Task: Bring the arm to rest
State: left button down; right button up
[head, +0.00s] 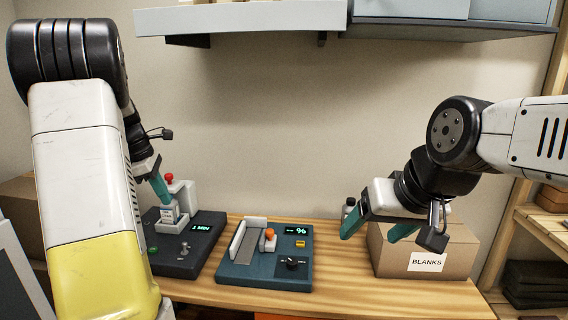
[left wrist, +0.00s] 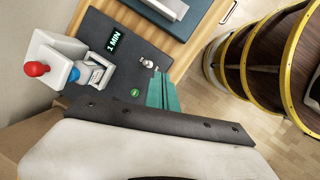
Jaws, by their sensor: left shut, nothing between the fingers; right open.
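My left gripper (head: 163,196) is over the dark machine at the left; its teal fingers are shut together and empty in the left wrist view (left wrist: 164,95). That dark machine (head: 205,246) has a red-knobbed white post (head: 181,192) and a small display; it also shows in the left wrist view (left wrist: 108,62). A small white and blue piece (left wrist: 92,76) sits beside the post. My right gripper (head: 376,230) is open, its teal fingers apart and empty, in front of the cardboard box. The left fingers partly cover the white post in the head view.
A teal machine (head: 262,272) with a pale cradle, an orange knob and a lit display stands mid-table. A shelf (head: 240,20) hangs above. The wooden table (head: 370,293) is bare in front.

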pick_arm(q)
jog(key=s+d+r+m+t, duration=0.2)
jog(key=s+d+r+m, duration=0.1)
jog(key=s+d+m, duration=0.7)
jog(key=s+d+r+m+t, duration=0.2)
jog(key=s+d+r+m, duration=0.1)
jog(key=s+d+m, duration=0.8)
jog(key=s, duration=0.3)
jog(key=shift+s+r+m, duration=0.15)
jog(key=shift+r+m, duration=0.15)
jog(key=shift+r, duration=0.1)
